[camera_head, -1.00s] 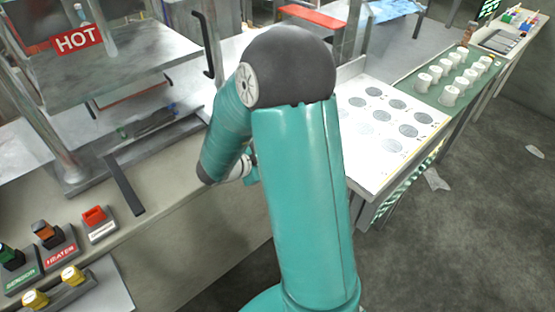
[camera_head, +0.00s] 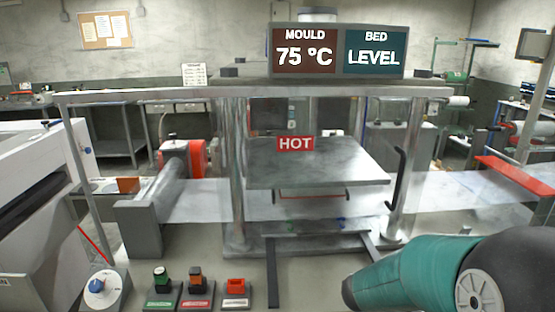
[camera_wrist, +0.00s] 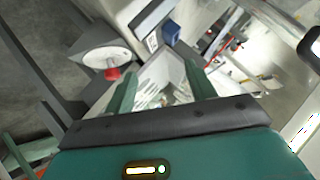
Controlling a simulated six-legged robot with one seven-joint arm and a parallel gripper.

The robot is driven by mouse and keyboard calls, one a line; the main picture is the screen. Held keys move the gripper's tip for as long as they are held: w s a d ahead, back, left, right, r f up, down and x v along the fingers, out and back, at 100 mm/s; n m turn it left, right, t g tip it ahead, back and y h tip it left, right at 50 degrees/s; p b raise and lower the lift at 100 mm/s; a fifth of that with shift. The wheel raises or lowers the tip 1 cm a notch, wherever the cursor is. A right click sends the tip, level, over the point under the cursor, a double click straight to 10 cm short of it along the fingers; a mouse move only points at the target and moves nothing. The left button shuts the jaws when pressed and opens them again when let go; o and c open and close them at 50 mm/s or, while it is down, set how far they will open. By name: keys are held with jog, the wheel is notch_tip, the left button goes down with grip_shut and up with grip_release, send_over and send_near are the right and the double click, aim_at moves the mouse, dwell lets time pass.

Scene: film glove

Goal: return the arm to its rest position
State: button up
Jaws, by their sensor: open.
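My arm (camera_head: 425,275) shows teal and dark grey at the lower right of the head view, folded low in front of the bench. My gripper is out of sight in that view. In the wrist view my gripper (camera_wrist: 162,82) has its two teal fingers spread apart, with nothing held between them. A pale area with light and dark shapes shows beyond the fingers, too small to name.
A press with a HOT sign (camera_head: 295,143) and a display (camera_head: 338,52) reading 75 °C and LEVEL stands ahead. A dark bent handle (camera_head: 398,190) is near my arm. A blue-centred knob (camera_head: 98,287) and several switches, one red (camera_head: 236,287), line the front.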

jog(key=w+a+r+n+t+y, duration=0.3)
jog(key=a+r+n+t+y, duration=0.3)
jog(key=a+r, duration=0.45)
jog(key=s+a+r+n+g+y, duration=0.2)
jog(key=s+a+r+n+y, duration=0.15)
jog(key=s+a+n, duration=0.4)
jog(key=s+n+g, duration=0.4)
jog(key=s+n, duration=0.2)
jog(key=s, duration=1)
jog(key=shift+s+d+n+g, duration=0.35)
jog(key=shift+s+d+g, duration=0.05)
jog(key=shift+d, duration=0.05)
jog(key=c, duration=0.4)
